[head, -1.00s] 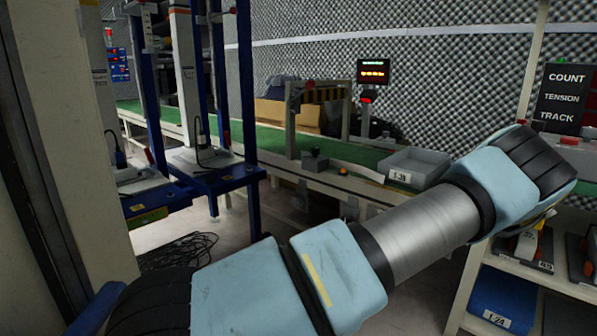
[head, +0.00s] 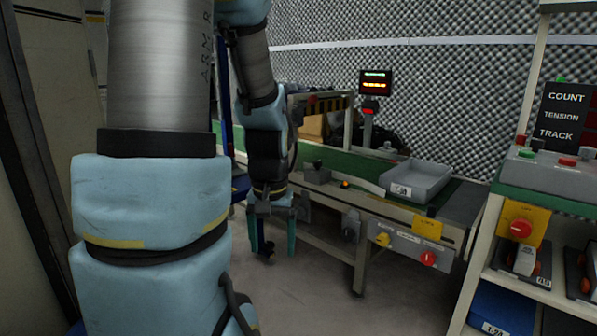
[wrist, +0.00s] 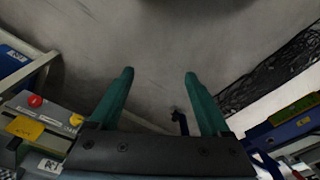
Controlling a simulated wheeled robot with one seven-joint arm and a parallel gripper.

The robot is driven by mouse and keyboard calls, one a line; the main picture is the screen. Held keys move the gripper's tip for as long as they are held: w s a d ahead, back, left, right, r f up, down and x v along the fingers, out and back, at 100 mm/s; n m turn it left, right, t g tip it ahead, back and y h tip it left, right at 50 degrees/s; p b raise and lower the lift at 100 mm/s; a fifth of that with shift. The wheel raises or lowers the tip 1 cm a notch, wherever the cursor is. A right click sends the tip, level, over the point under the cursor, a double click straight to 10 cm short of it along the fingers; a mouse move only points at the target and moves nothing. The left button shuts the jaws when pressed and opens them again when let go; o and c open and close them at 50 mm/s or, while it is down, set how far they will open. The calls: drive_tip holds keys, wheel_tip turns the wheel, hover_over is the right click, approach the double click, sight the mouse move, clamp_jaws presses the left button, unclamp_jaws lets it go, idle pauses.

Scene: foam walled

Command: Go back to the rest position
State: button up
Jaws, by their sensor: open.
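My gripper (head: 270,248) hangs pointing down at the centre-left of the head view, in front of the green-topped conveyor bench. Its two green fingers are apart, with nothing seen between them. In the wrist view my gripper (wrist: 158,78) also shows its two fingers spread over bare grey floor. Part of the gripper's upper body is dark and in shade.
A grey bin (head: 416,180) stands on the conveyor bench (head: 345,200). A shelf unit (head: 505,195) with a control panel stands at the right. Black cables (wrist: 272,68) lie on the floor at the right in the wrist view. The floor (head: 310,295) below the gripper is clear.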

wheel_tip(320, 180, up, 39)
drive_tip(key=s+a+p, duration=0.1)
drive_tip(key=s+p, duration=0.1)
drive_tip(key=p, duration=3.6)
drive_tip(key=shift+s+a+r+t, duration=0.15)
drive_tip(key=shift+s+r+t, duration=0.05)
drive_tip(key=shift+s+t, duration=0.1)
